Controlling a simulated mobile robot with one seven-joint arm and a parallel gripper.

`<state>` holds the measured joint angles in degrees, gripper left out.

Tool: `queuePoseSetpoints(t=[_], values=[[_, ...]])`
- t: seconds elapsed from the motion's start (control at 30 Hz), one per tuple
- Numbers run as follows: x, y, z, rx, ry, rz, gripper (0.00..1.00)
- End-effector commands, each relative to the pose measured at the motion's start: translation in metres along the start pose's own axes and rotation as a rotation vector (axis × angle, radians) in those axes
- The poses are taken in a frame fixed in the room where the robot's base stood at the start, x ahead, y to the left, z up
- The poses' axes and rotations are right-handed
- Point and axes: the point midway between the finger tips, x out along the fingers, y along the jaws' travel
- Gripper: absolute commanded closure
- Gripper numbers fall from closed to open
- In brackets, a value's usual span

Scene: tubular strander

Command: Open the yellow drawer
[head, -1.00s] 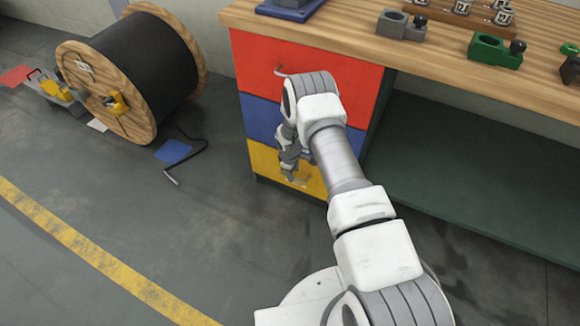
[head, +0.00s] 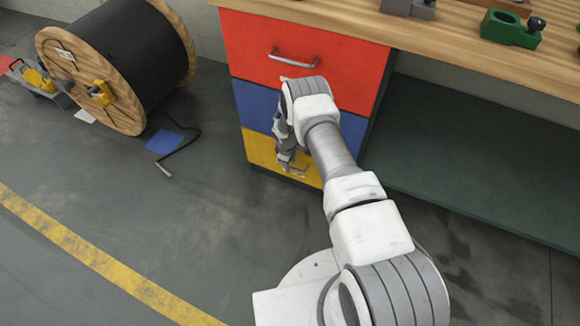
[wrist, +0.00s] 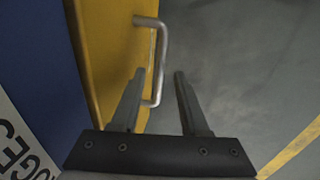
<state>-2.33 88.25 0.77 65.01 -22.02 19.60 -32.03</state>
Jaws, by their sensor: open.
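The yellow drawer (head: 259,147) is the lowest of three in the cabinet under the workbench. In the head view its front looks flush with the blue one above. In the wrist view the yellow front (wrist: 110,45) stands at the left with its metal bar handle (wrist: 160,45). My gripper (wrist: 160,73) is open at the handle. Its left finger appears on the drawer side of the bar and its right finger on the outer side. The bar shows between them; I cannot tell whether either touches. In the head view my wrist hides much of the gripper (head: 288,160).
The blue drawer (head: 256,105) and red drawer (head: 300,60) sit above, the red one with a bar handle (head: 294,58). A cable reel (head: 120,65) stands at the left. A blue sheet (head: 164,142) lies on the floor. The floor before the drawers is mostly clear.

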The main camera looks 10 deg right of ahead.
Motion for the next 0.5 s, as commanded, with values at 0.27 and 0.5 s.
queuePoseSetpoints(t=[0.27, 0.5], values=[[0.0108, 0.0004, 0.0000, 0.000, 0.000, 0.000, 0.55], [0.0104, 0.0003, 0.0001, 0.000, 0.000, 0.000, 0.73]])
